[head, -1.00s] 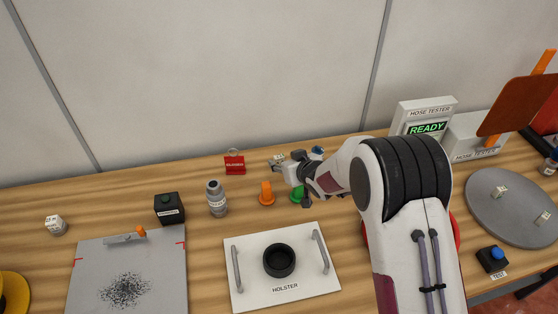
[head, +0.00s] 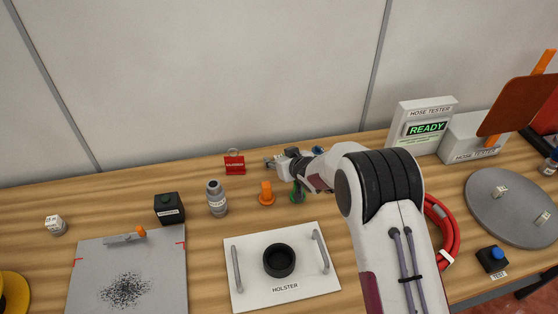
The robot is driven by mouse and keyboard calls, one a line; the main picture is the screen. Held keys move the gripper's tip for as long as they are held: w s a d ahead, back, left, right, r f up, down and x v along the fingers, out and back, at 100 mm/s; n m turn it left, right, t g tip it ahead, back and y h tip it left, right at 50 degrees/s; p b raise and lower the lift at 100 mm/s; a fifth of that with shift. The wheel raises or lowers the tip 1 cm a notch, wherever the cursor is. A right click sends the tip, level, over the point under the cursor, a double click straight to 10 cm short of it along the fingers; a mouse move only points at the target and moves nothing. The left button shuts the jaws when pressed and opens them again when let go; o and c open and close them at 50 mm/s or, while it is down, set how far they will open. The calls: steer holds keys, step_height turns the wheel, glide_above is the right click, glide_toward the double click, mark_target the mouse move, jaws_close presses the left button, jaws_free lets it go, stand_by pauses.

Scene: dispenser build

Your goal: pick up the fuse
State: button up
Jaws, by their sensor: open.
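I cannot make out for certain which thing is the fuse. My gripper (head: 268,163) is at the back of the table, with its fingers pointing left and open. A small pale shape shows at the fingers, too small to tell apart from the gripper. A red block with a wire loop (head: 234,164) stands just left of the fingertips, apart from them. An orange cone-shaped piece (head: 266,195) stands in front of the gripper. A green piece (head: 297,195) stands under my wrist, partly hidden. A blue-topped thing (head: 318,150) shows behind my arm.
A grey bottle (head: 217,202) and a black box (head: 169,210) stand left of the orange piece. The holster plate (head: 240,292) lies in front. A grey mat (head: 90,270) is at left. A red hose coil (head: 450,235), hose tester (head: 422,120) and round grey plate (head: 500,222) are at right.

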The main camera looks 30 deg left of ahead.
mark_target(279, 156)
steer(key=c, duration=1)
steer(key=shift+r, duration=0.1)
steer(key=shift+r, duration=4.95)
